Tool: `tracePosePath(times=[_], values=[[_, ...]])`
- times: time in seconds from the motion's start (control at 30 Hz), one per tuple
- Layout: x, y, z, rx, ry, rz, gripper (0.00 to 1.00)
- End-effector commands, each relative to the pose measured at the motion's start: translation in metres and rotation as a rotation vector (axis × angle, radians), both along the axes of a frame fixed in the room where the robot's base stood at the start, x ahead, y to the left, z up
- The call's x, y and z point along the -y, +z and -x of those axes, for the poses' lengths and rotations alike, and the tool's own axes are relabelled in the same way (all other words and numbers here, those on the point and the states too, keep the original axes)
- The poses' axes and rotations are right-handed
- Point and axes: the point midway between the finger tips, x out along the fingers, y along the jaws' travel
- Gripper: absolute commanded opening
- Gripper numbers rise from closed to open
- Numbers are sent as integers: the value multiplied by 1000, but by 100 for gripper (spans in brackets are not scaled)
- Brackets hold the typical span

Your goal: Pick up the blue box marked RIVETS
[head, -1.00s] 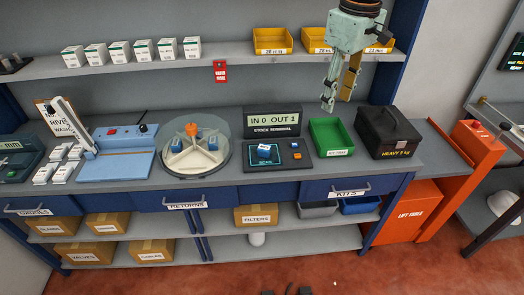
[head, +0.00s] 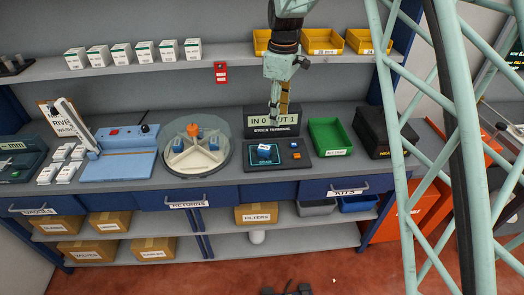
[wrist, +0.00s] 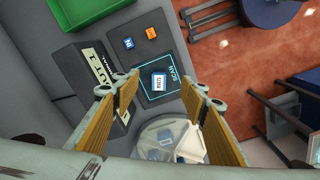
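A small blue box (head: 264,151) with a white label lies on the scan pad of the stock terminal. It also shows in the wrist view (wrist: 159,82), where its lettering is too small to read surely. More blue boxes (head: 192,130) sit in the round carousel (head: 170,166) to the left. My gripper (head: 274,124) hangs in front of the terminal's display, above and behind the box on the pad. In the wrist view its two fingers (wrist: 161,98) are well apart with nothing between them. The box shows beyond them, not touched.
The terminal display (head: 286,129) stands upright close to my fingers. A green bin (head: 330,137) and a dark heavy case (head: 374,132) are to the right. A blue press (head: 117,158) stands left of the carousel. The shelf (head: 225,63) with yellow bins runs above the counter.

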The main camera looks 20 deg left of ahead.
Motion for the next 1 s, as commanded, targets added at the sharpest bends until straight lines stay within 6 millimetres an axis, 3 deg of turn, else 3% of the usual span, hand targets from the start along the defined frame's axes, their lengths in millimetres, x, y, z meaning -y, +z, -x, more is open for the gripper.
tracePosePath(times=[0.2,0.4,1.0], values=[[-32,-34,-6,-15,76,9,40],[-47,-50,-8,-21,113,14,40],[-49,-58,-8,-23,121,15,40]])
